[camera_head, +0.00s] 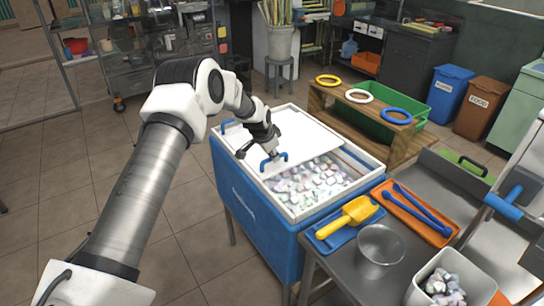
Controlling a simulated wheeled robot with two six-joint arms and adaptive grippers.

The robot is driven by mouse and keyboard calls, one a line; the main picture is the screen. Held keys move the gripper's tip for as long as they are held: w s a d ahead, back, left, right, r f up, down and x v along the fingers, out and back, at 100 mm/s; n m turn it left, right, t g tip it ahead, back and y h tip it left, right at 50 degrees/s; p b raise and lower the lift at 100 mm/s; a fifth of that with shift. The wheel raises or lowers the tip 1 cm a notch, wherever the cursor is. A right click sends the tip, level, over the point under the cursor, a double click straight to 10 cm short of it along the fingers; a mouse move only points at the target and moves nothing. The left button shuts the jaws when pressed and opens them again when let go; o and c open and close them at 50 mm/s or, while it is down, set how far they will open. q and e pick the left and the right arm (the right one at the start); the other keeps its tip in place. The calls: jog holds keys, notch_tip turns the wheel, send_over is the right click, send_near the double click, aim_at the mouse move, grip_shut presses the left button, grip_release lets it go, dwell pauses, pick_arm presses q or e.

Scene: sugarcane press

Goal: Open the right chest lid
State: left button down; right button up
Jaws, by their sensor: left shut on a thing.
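The blue chest (245,205) stands in the middle with a white rim. A white sliding lid (305,140) covers its far left part. The near right part is uncovered and shows many pale ice cubes (315,185). A blue handle (283,158) stands up from the lid edge beside the ice. My left gripper (270,156) is shut on this handle, and its fingers partly hide it. Another blue handle (227,122) shows at the chest's far left. Where one lid ends and the other begins is hard to tell. My right gripper is not in view.
A wooden ring stand (345,125) stands behind. The left floor is clear.

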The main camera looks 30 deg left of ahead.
pick_arm(q)
jog(key=shift+f, duration=0.15)
jog(key=c, duration=1.3)
grip_release()
jog(key=shift+c, duration=0.2)
jog(key=shift+o, duration=1)
jog(key=shift+w+f, duration=0.15)
jog(key=shift+w, duration=0.1)
jog(key=v, duration=1.2)
jog(key=shift+f, duration=0.1)
